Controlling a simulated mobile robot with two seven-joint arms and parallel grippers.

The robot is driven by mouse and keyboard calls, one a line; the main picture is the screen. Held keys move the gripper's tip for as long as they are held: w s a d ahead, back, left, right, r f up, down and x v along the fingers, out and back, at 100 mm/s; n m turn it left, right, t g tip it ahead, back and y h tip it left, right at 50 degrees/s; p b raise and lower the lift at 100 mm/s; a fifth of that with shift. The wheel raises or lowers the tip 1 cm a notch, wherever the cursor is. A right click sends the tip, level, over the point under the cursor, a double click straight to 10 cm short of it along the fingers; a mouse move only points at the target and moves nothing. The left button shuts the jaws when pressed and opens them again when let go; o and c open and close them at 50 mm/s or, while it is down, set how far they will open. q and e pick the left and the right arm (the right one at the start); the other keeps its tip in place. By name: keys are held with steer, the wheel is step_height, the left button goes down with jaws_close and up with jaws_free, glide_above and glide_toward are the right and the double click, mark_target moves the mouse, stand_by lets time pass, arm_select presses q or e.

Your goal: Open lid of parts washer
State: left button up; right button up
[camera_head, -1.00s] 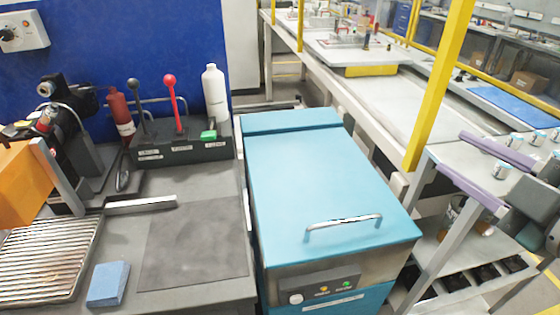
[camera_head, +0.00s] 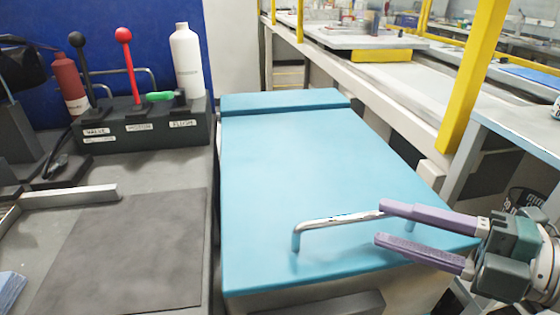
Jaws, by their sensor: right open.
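The parts washer lid (camera_head: 290,170) is a flat light-blue panel in the middle of the head view. It lies shut on the washer. A silver bar handle (camera_head: 325,221) stands near its front edge. My right gripper (camera_head: 380,223) comes in from the right with two purple fingers, open. The upper finger overlaps the right part of the handle in the picture, and the lower finger is nearer the front. Whether the fingers touch the handle, I cannot tell. My left gripper is not in view.
A workbench with a dark mat (camera_head: 125,245) stands left of the washer. On it a black lever box (camera_head: 145,127) carries a black lever and a red lever, beside a white bottle (camera_head: 187,62). A yellow post (camera_head: 470,80) and a conveyor line stand at the right.

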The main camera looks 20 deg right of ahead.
mark_target(371, 219)
steer(key=shift+x, duration=2.3)
jaws_close()
